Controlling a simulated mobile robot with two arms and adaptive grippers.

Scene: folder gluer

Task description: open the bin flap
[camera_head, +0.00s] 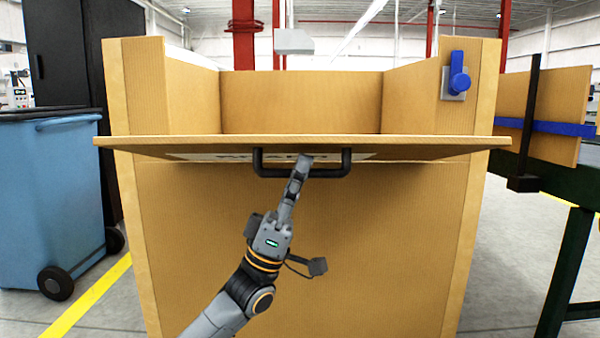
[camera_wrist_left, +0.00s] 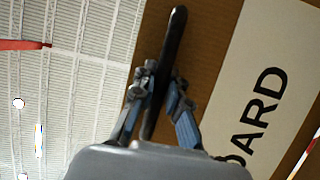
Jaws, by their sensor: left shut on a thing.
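The bin (camera_head: 300,240) is a large brown cardboard-coloured box in the middle of the head view. Its flap (camera_head: 430,147) is swung out towards me and looks nearly level, so the upper front of the bin is open. A black handle (camera_head: 258,165) hangs under the flap; it also shows in the left wrist view (camera_wrist_left: 176,40). My left gripper (camera_head: 302,165) is shut on the handle from below, with a finger on each side of the bar in the wrist view. A white label (camera_wrist_left: 270,75) with black letters is on the flap. My right gripper is not in view.
A blue latch (camera_head: 456,75) is on the bin's right front post. A blue wheeled bin (camera_head: 50,200) stands at the left. At the right is a dark green conveyor frame (camera_head: 560,185) with a cardboard panel (camera_head: 560,95). Floor shows on both sides.

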